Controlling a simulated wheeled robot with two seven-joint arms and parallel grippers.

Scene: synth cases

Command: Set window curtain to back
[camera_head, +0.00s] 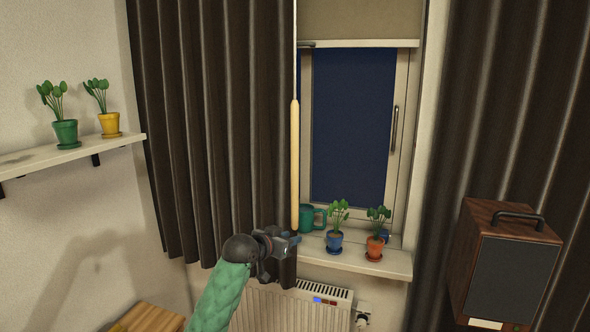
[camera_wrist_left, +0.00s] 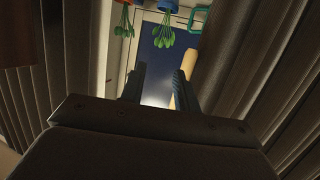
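A dark pleated curtain (camera_head: 215,120) hangs left of the window (camera_head: 352,125) and covers its left part. A second dark curtain (camera_head: 520,110) hangs on the right. A pale wand (camera_head: 295,165) hangs upright along the left curtain's inner edge. My left gripper (camera_head: 290,242) is near the wand's lower end, in front of the sill. In the left wrist view, where the scene is upside down, the gripper's two fingers (camera_wrist_left: 158,88) stand apart. The wand (camera_wrist_left: 190,65) shows close to the right-hand finger; I cannot tell whether they touch. My right gripper is not in view.
The sill (camera_head: 395,264) holds a green mug (camera_head: 306,220), a blue-potted plant (camera_head: 335,242) and an orange-potted plant (camera_head: 375,248). A radiator (camera_head: 270,308) is below. A wooden speaker (camera_head: 510,270) stands right. A shelf (camera_head: 70,153) with two plants is at left.

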